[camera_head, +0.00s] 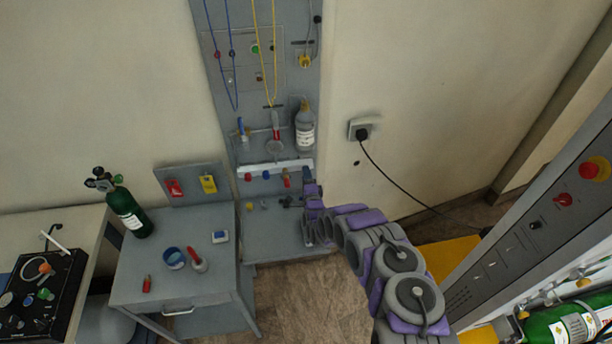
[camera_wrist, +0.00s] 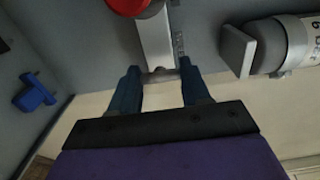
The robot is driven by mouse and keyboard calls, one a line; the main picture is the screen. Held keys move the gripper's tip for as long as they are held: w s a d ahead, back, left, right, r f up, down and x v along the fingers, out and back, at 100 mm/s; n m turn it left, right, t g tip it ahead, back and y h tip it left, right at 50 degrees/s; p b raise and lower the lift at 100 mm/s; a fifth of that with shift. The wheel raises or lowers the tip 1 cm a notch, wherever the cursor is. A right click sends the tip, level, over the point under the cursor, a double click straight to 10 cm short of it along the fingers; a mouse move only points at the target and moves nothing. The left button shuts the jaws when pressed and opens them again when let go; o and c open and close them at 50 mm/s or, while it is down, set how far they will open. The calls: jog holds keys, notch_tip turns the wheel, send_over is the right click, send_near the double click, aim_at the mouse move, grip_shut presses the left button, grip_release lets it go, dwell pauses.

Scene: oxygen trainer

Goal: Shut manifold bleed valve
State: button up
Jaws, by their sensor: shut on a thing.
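The manifold is a pale horizontal bar (camera_head: 262,171) low on the grey wall panel, with red, orange and blue knobs along it. In the wrist view its pale end (camera_wrist: 155,38) points down toward my gripper (camera_wrist: 160,70), with a red knob (camera_wrist: 127,4) above. A small grey fitting (camera_wrist: 160,74) at the bar's end sits between my two dark blue fingers. My gripper is shut on this fitting, which appears to be the bleed valve. Its handle position cannot be told. In the head view my purple and grey arm reaches to the bar's right end and hides part of that area.
A grey bottle (camera_head: 305,130) stands on the shelf above the manifold. A grey table (camera_head: 135,275) with small items and a green cylinder (camera_head: 130,210) is at left. A cabinet with a red button (camera_head: 594,169) is at right. A black cable (camera_head: 390,190) hangs from the wall socket.

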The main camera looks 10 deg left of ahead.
jog(key=shift+s+d+f, duration=0.1)
jog(key=shift+d+f, duration=0.05)
jog(key=shift+f, duration=0.1)
jog(key=o, duration=0.9)
jog(key=shift+c, duration=0.2)
jog(key=shift+o, duration=1)
jog(key=shift+r, duration=0.1)
jog(key=p+v, duration=0.1)
jog(key=v, duration=1.6)
jog(key=shift+p, duration=0.4)
